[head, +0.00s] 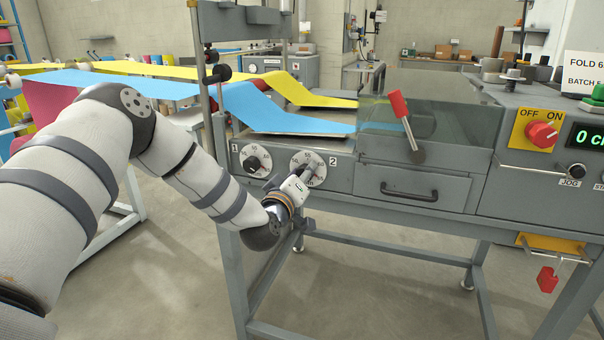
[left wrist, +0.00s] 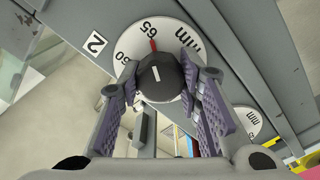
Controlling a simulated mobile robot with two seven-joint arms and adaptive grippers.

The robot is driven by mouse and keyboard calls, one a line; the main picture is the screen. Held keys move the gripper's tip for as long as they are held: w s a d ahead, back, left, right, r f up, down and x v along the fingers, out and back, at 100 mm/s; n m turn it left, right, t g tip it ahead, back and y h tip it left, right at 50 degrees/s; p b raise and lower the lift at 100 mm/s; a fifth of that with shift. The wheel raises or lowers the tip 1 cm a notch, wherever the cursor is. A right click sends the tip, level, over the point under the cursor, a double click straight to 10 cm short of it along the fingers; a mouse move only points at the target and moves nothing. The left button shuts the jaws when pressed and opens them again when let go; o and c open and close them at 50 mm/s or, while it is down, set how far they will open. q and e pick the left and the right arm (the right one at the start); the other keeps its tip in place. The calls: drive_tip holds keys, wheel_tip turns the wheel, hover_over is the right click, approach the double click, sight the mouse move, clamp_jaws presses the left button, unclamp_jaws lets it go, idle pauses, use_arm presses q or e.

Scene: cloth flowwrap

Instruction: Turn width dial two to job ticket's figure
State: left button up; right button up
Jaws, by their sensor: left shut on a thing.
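Width dial two (head: 297,158), a white disc beside a label "2", is on the machine's front panel. My left gripper (head: 305,178) is at it and partly covers it. In the left wrist view, my left gripper (left wrist: 165,88) is shut on the dial's black knob (left wrist: 160,72), with a purple-grey pad on each side. The white dial face (left wrist: 130,43) shows 65 and "mm", and a red mark stands close by the 65. The white line on the knob is visible. The job ticket (head: 585,70) shows "FOLD 6" and "BATCH", cut off by the right edge. My right gripper is not in view.
Dial one (head: 253,160) is left of dial two, and its face shows in the wrist view (left wrist: 240,122). A drawer (head: 410,190), a red-handled lever (head: 399,106) and a red OFF/ON switch (head: 541,134) are to the right. Blue cloth (head: 270,110) runs above the dials.

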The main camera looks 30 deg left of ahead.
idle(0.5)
use_arm(q)
drive_tip(key=o, duration=1.1)
drive_tip(key=shift+o, duration=0.2)
drive_tip(key=v, duration=1.2)
